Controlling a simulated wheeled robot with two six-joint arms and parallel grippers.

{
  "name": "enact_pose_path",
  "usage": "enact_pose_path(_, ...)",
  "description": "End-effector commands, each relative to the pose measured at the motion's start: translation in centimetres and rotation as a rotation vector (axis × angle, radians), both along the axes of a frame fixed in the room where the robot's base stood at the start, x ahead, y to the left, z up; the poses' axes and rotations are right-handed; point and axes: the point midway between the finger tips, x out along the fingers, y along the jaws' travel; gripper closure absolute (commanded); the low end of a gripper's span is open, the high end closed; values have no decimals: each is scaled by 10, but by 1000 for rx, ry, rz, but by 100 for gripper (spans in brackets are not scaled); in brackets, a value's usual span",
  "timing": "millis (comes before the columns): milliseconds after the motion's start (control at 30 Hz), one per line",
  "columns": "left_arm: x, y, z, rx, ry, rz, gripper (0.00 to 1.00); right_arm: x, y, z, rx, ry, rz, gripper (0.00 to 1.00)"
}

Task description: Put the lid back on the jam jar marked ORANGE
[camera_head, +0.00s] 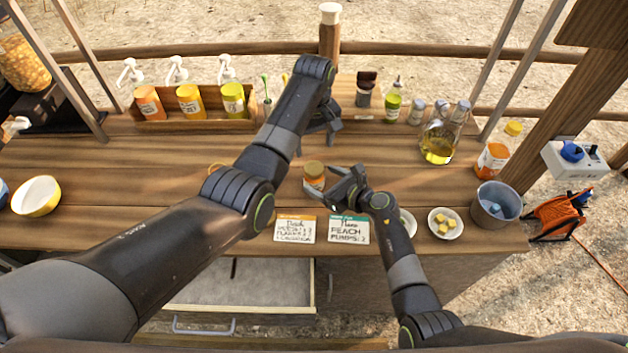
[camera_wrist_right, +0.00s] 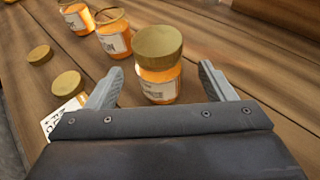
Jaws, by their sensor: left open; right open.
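An orange jam jar with a gold lid (camera_wrist_right: 157,65) stands upright between the parted fingers of my right gripper (camera_wrist_right: 162,85); its label is too small to read surely. The same jar (camera_head: 314,174) shows in the head view, just left of my right gripper (camera_head: 335,182). Two lidless jars, one nearer (camera_wrist_right: 114,40) and one farther (camera_wrist_right: 76,20), stand beyond it in the wrist view. Two loose gold lids, one farther (camera_wrist_right: 40,54) and one nearer (camera_wrist_right: 68,83), lie on the wood to the left. My left gripper (camera_head: 322,128) is open and empty behind the lidded jar.
Two lettered cards, orange-topped (camera_head: 295,229) and green-topped (camera_head: 348,229), lie at the counter's front. A bottle crate (camera_head: 185,125) stands at the back left. A plate of yellow cubes (camera_head: 446,223) and a grey bucket (camera_head: 497,205) stand right. The drawer (camera_head: 245,283) below is open.

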Motion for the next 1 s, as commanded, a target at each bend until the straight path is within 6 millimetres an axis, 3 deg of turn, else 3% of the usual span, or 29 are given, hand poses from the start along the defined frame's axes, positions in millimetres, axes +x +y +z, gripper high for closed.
enact_pose_path(400,0,0,0,0,0,0,36,25,26,-12,2,0,2,24)
enact_pose_path(867,0,0,0,0,0,0,36,28,28,-14,0,0,0,24)
enact_pose_path(1000,0,0,0,0,0,0,36,28,28,-14,-1,1,0,42)
